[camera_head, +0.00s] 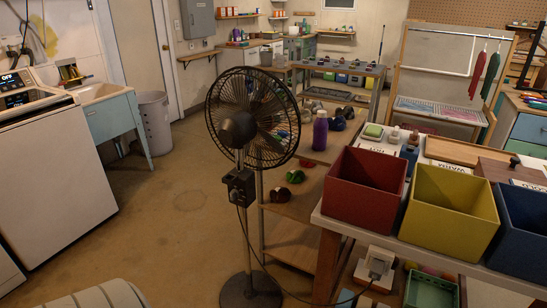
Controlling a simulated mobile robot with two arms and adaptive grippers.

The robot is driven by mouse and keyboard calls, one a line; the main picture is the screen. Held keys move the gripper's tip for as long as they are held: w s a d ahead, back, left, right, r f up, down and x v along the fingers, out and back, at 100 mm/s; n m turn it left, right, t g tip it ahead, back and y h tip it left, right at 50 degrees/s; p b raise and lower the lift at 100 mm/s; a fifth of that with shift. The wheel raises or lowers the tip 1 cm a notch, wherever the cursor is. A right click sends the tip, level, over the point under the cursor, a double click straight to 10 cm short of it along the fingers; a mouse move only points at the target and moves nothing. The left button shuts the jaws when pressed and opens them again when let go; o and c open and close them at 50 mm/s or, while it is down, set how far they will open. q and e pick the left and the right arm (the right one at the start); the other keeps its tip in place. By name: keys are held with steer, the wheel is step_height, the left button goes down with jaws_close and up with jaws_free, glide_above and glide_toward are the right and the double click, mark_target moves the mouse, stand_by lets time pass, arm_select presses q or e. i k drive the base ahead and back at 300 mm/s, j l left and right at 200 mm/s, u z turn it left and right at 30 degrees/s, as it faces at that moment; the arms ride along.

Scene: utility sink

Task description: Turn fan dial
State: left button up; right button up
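A black pedestal fan (252,117) stands upright on the floor in the middle of the head view. Its round cage faces partly left, and its round base (250,291) is at the bottom. A dark control box (241,186) is on the pole below the cage. A small grey knob, the fan dial (234,197), shows on the box's lower front. Its setting is too small to read. A cable runs from the fan down to the right. Neither of my grippers is in view, and nothing touches the fan or its dial.
A workbench to the right holds a red bin (364,183), a yellow bin (449,212) and a blue bin (521,235). A wooden shelf (290,222) with several small objects is close behind the fan. A white washer (50,170) and utility sink (108,98) stand left. Floor left of the fan is open.

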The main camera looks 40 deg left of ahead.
mark_target(234, 194)
steer(key=j+u, duration=0.15)
steer(key=u, duration=1.35)
